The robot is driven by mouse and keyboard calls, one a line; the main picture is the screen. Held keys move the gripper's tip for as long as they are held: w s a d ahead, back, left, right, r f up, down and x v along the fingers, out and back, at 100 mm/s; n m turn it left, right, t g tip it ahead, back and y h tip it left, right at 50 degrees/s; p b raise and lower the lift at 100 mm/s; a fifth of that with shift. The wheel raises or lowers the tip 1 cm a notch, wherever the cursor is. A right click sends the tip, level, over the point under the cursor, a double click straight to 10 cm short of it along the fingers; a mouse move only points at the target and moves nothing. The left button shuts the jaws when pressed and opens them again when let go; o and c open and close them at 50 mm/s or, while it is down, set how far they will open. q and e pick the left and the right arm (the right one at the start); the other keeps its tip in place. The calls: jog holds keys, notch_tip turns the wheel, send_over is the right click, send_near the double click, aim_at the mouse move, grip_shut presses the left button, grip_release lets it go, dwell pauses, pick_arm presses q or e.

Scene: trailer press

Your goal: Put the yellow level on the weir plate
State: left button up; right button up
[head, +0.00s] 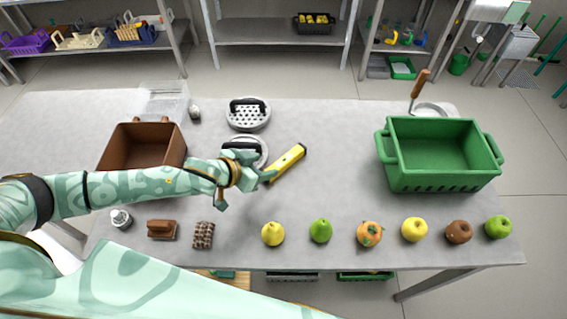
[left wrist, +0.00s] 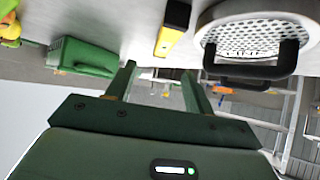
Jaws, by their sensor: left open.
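The yellow level (head: 288,163) lies flat and slanted on the grey table. It also shows in the left wrist view (left wrist: 173,27). Two round plates with black handles are to its left: a perforated one (head: 248,124) farther back, and a nearer one (head: 262,152) partly hidden by my gripper. A mesh plate with a black handle fills the upper right of the left wrist view (left wrist: 255,38); I cannot tell which is the weir plate. My left gripper (head: 250,188) is open and empty, just left of the level's near end. My right gripper is not in view.
A brown crate (head: 142,146) stands at the left, a green crate (head: 447,170) at the right. Several fruits, including a yellow pear (head: 273,234), line the front edge. The table between level and green crate is clear.

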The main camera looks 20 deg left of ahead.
aim_at(284, 160)
pick_arm(q)
jog(key=b+x, duration=0.1)
jog(key=x, duration=0.5)
jog(key=shift+a, duration=0.1)
jog(key=shift+w+d+f+b, duration=0.2)
jog(key=shift+w+f+b, duration=0.1)
jog(key=shift+f, duration=0.05)
jog(key=x, duration=0.1)
jog(key=b+x, duration=0.1)
jog(key=x, duration=0.1)
jog(key=a+b+x, duration=0.1)
jog(key=shift+w+d+f, duration=0.25)
jog(key=shift+w+f, duration=0.15)
jog(key=shift+f, duration=0.05)
jog(key=shift+w+d, duration=0.1)
grip_shut()
jog(key=shift+r, duration=0.15)
